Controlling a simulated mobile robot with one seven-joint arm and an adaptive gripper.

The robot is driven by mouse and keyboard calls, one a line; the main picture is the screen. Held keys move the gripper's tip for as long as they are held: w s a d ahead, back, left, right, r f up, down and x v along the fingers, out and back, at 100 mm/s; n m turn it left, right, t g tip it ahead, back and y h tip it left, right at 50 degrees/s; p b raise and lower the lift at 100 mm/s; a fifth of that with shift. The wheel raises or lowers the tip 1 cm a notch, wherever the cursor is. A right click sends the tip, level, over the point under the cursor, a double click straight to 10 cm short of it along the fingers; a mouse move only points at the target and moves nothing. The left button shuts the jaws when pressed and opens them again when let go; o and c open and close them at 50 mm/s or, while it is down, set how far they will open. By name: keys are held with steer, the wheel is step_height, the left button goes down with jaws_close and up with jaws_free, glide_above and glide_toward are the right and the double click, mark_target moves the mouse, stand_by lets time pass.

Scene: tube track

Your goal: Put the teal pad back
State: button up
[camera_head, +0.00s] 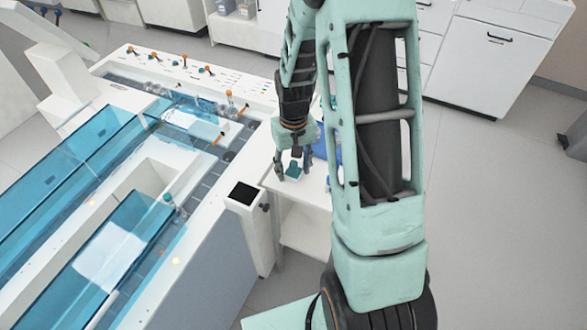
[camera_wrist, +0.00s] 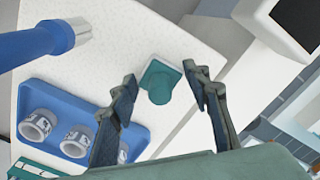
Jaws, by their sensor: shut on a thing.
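The teal pad (camera_head: 292,168) is a small block with a squarish plate and a rounded knob. It is over the white side table, below my gripper (camera_head: 293,170) in the head view. In the wrist view the teal pad (camera_wrist: 160,80) sits between the two dark fingertips of my gripper (camera_wrist: 160,84). My gripper is shut on the pad. Whether the pad touches the tabletop is hard to tell.
The white side table (camera_wrist: 130,45) holds a blue tray (camera_wrist: 60,94) with several white cups and a blue cylinder (camera_wrist: 35,43) with a silver end. The tube track (camera_head: 215,160) with blue covers lies left.

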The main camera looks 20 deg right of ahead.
mark_target(293, 163)
steer(key=shift+f, duration=0.2)
steer(key=shift+f, duration=0.15)
steer(key=shift+f, duration=0.15)
steer(key=o, duration=1.1)
step_height(293, 163, up, 13)
steer(key=shift+f+p, duration=0.2)
steer(key=shift+p, duration=0.25)
